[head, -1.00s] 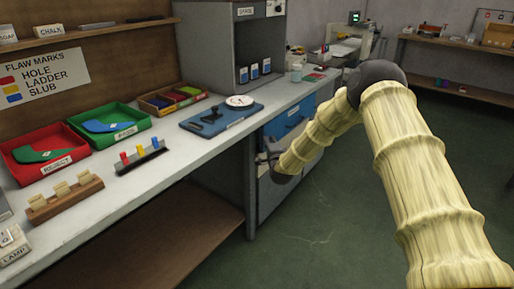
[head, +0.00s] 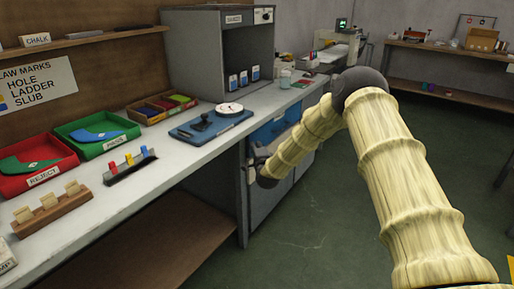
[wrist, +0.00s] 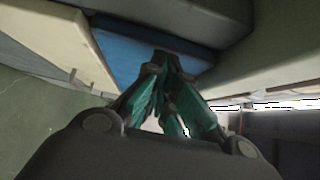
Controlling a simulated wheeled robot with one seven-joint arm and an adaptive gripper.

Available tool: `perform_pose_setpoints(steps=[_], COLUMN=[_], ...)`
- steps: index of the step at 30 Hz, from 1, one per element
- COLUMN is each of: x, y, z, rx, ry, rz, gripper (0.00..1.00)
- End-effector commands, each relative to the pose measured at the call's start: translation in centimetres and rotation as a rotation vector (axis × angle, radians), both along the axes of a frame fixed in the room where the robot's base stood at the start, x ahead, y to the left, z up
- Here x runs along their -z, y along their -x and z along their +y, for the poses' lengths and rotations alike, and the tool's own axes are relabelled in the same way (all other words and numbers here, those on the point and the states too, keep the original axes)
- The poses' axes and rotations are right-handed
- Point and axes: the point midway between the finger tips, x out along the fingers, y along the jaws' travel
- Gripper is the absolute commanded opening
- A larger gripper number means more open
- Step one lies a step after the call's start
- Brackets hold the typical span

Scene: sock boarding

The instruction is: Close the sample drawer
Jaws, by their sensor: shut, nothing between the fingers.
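A blue drawer front (head: 268,132) with a pale label shows under the bench in the head view, partly hidden behind my arm. My gripper (head: 257,166) is at the bench's front, low beside the drawer unit. In the wrist view, my gripper's green-sided fingers (wrist: 165,68) are together and empty. Their tips overlap a blue surface (wrist: 125,48) in the picture; whether they touch it I cannot tell. A cream panel (wrist: 68,38) lies left of the blue surface. How far the drawer stands out is hidden by my arm.
The bench top (head: 190,165) carries a red tray (head: 38,165), a green tray (head: 98,133), a blue board (head: 212,122) with a dial and a grey cabinet (head: 195,50). The floor (head: 340,215) to the right is clear.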

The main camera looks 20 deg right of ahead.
Motion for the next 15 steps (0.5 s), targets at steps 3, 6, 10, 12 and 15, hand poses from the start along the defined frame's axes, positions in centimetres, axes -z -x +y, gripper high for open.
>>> perform_pose_setpoints(steps=[3,6,10,12,15], x=[0.2,0.2,0.1,0.2,0.3], y=[1.0,2.1,4.7,6.1,7.9], z=[-1.1,-1.3,-1.1,-1.2,-1.1], rx=[0.002,-0.004,-0.002,0.001,0.002], ry=[-0.002,-0.004,-0.004,-0.003,-0.003], rz=[0.003,0.005,0.006,0.007,0.007], gripper=[0.0,0.0,0.0,0.0,0.0])
